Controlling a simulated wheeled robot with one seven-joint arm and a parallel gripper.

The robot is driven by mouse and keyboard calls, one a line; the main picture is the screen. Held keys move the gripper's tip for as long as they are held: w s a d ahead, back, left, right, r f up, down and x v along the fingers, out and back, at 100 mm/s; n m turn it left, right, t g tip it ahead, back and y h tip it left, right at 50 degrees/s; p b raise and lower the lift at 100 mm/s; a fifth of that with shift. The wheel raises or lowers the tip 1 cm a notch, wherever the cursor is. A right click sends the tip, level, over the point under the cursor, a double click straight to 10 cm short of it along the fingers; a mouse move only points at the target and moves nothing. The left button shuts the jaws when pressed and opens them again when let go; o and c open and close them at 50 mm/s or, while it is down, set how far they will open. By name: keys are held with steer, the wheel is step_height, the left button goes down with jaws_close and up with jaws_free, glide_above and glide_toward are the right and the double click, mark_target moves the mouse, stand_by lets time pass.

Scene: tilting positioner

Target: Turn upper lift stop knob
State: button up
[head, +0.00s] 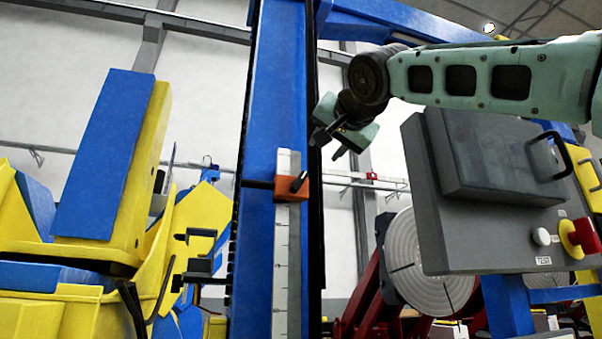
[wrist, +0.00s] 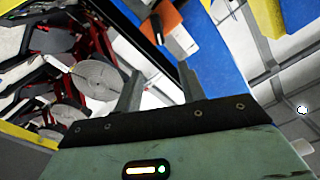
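The upper lift stop is an orange block (head: 312,188) on the ruled strip of the blue column, with a small black knob (head: 299,182) on its front. In the wrist view the orange block (wrist: 165,14) is at the top, ahead of the fingers, with a dark knob (wrist: 157,28) at its lower left. My gripper (head: 332,145) is above and right of the block in the head view, apart from it. In the wrist view my gripper (wrist: 159,78) has its two fingers spread with nothing between them.
The blue column (head: 262,110) rises in the middle. A grey control box (head: 455,210) with a red and yellow stop button (head: 579,238) hangs at right. Yellow and blue machine parts (head: 105,160) fill the left. A round grey plate (head: 418,262) stands behind.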

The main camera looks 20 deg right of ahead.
mark_target(305, 174)
steer(key=w+p, duration=0.7)
steer(key=w, duration=0.7)
steer(key=shift+w, duration=0.2)
steer(key=shift+w+p, duration=0.35)
steer(key=shift+w, duration=0.1)
steer(key=shift+f, duration=0.1)
jaws_close()
